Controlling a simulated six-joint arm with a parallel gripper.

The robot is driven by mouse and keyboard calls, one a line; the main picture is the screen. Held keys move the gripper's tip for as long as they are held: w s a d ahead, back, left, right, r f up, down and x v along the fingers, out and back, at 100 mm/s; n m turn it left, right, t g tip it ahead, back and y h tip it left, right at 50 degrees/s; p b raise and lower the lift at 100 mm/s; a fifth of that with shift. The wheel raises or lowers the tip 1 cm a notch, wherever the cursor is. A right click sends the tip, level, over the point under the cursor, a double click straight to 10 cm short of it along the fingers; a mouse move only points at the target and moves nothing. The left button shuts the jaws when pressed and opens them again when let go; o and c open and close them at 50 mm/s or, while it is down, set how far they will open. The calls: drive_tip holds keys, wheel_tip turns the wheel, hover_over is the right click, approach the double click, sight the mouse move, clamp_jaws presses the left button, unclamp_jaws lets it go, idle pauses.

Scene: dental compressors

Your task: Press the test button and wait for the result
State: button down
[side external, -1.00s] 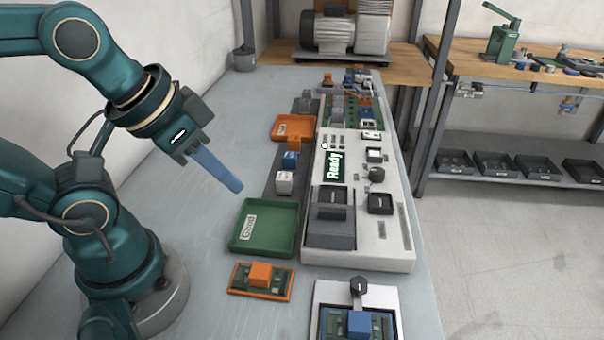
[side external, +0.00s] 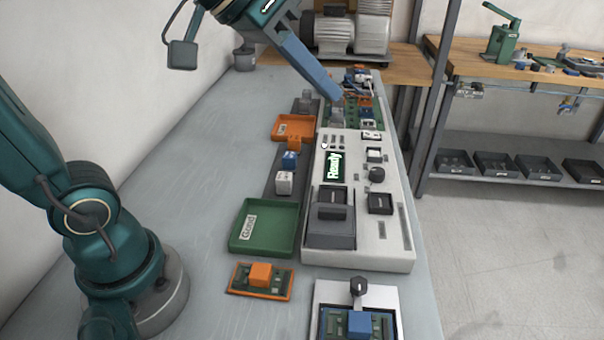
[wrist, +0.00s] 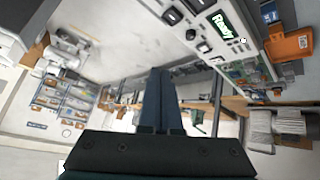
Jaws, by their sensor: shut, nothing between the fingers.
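The white test unit (side external: 365,235) lies along the bench, with its display (side external: 334,165) lit green and reading "Ready". A dark block-like socket (side external: 330,220), a black square key (side external: 380,203), a black knob (side external: 377,175) and a smaller switch (side external: 374,155) sit on its face. I cannot tell which of these is the test button. My gripper (side external: 337,95) is shut and empty, with its blue fingers over the far end of the unit near the green board (side external: 350,110). In the wrist view the shut fingers (wrist: 160,75) point away from the display (wrist: 221,24), which is at the top right.
A board with an orange block (side external: 261,275) and a fixture with a blue block (side external: 360,322) are nearer. A shelf post (side external: 440,90) rises at right.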

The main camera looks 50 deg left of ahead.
drive_tip(key=w+r+h, duration=0.1)
drive_tip(key=w+r, duration=0.1)
drive_tip(key=w, duration=0.6)
drive_tip(key=n+h, duration=0.1)
drive_tip(key=n, duration=0.3)
hover_over(369, 154)
wheel_tip(369, 154, down, 13)
drive_tip(key=shift+f, duration=4.3)
drive_tip(key=shift+f, duration=0.15)
drive_tip(key=shift+f, duration=0.3)
